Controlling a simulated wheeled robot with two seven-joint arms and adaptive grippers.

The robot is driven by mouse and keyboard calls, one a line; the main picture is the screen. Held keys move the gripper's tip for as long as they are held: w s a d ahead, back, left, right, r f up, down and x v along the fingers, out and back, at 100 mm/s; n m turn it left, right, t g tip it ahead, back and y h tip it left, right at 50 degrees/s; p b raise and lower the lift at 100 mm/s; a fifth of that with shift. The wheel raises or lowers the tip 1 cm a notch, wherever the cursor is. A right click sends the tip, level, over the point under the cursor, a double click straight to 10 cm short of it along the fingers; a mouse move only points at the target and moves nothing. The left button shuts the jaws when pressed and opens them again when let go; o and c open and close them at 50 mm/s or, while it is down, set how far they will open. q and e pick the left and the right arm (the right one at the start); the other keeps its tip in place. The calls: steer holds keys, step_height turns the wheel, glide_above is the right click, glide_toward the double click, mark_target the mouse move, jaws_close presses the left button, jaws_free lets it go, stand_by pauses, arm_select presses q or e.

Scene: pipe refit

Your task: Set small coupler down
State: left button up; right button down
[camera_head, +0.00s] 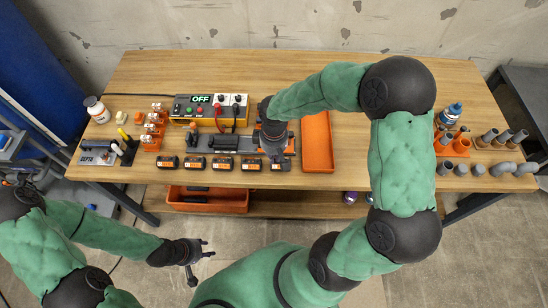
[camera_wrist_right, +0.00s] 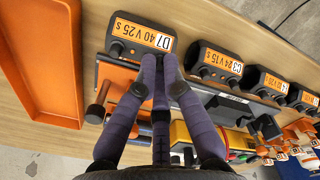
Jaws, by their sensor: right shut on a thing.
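A dark coupler with an orange label reading D7 40 V 25 s (camera_wrist_right: 142,36) is at the tips of my right gripper (camera_wrist_right: 158,72) in the right wrist view. The purple fingers close in on its lower edge, so the gripper is shut on it. In the head view my right gripper (camera_head: 275,152) is over the right end of the coupler row, and the coupler (camera_head: 279,165) shows just in front of it. I cannot tell whether it touches the table. My left gripper (camera_head: 205,249) is empty, fingers apart, in front of the table.
Several labelled couplers (camera_head: 222,164) line the wooden table's (camera_head: 340,85) front edge. An orange tray (camera_head: 317,145) is right of the gripper. A clamp rig (camera_head: 225,143) and the control box reading OFF (camera_head: 205,108) stand left. Grey pipe fittings (camera_head: 490,168) stand far right.

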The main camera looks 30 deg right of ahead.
steer(key=shift+f, duration=0.25)
steer(key=shift+f, duration=0.2)
steer(key=c, duration=1.4)
jaws_free()
steer(key=shift+o, duration=0.2)
steer(key=shift+r, duration=0.15)
steer(key=shift+r, duration=0.35)
step_height(320, 180, up, 11)
steer(key=p, duration=0.3)
steer(key=shift+r+p, duration=0.2)
steer(key=shift+p, duration=0.1)
